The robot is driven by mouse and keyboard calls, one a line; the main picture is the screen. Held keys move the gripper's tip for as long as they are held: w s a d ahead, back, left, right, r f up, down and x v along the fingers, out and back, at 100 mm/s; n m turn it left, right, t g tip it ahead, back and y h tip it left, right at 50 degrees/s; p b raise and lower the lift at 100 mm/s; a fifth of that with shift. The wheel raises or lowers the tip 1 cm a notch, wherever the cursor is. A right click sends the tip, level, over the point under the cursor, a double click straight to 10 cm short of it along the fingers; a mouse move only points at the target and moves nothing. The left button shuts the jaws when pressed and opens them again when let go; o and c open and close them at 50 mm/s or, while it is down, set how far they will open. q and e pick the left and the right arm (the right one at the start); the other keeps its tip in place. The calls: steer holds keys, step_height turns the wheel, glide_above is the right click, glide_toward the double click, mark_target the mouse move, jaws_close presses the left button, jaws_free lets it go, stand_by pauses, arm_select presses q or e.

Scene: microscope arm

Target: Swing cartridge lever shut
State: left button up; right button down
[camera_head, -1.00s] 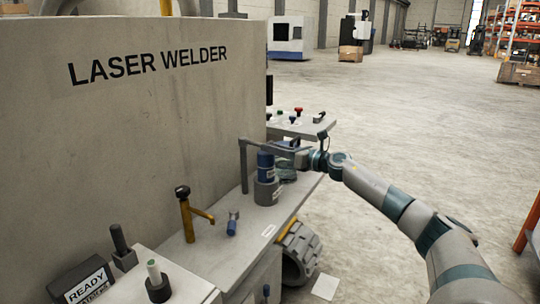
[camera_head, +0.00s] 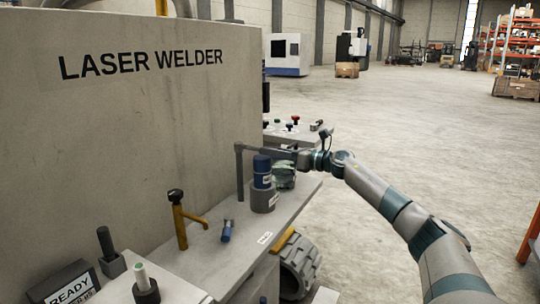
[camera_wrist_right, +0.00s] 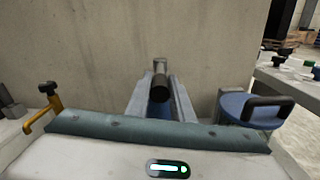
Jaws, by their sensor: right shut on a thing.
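The cartridge lever is a grey bar (camera_head: 266,149) running from the top of an upright post (camera_head: 240,172) on the bench towards my right gripper. The blue cartridge (camera_head: 262,171) stands upright in a grey round holder (camera_head: 264,199), close beside the post and under the bar. My right gripper (camera_head: 301,158) is at the bar's outer end. In the right wrist view its two fingers (camera_wrist_right: 159,100) are on either side of the lever's dark round grip (camera_wrist_right: 160,88). The gripper is shut on it. My left gripper is not in view.
The laser welder wall (camera_head: 150,120) stands behind the bench (camera_head: 225,262). A yellow clamp (camera_head: 180,220), a small blue tool (camera_head: 227,231) and a READY sign (camera_head: 70,286) are nearer the front. A panel with coloured knobs (camera_head: 300,132) lies beyond. Open floor is on the right.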

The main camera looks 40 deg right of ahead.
steer(key=shift+d+r, duration=0.1)
steer(key=shift+r, duration=0.1)
steer(key=c, duration=2)
jaws_free()
steer(key=o, duration=0.5)
steer(key=shift+w, duration=0.1)
steer(key=shift+c, duration=0.2)
steer(key=shift+f, duration=0.15)
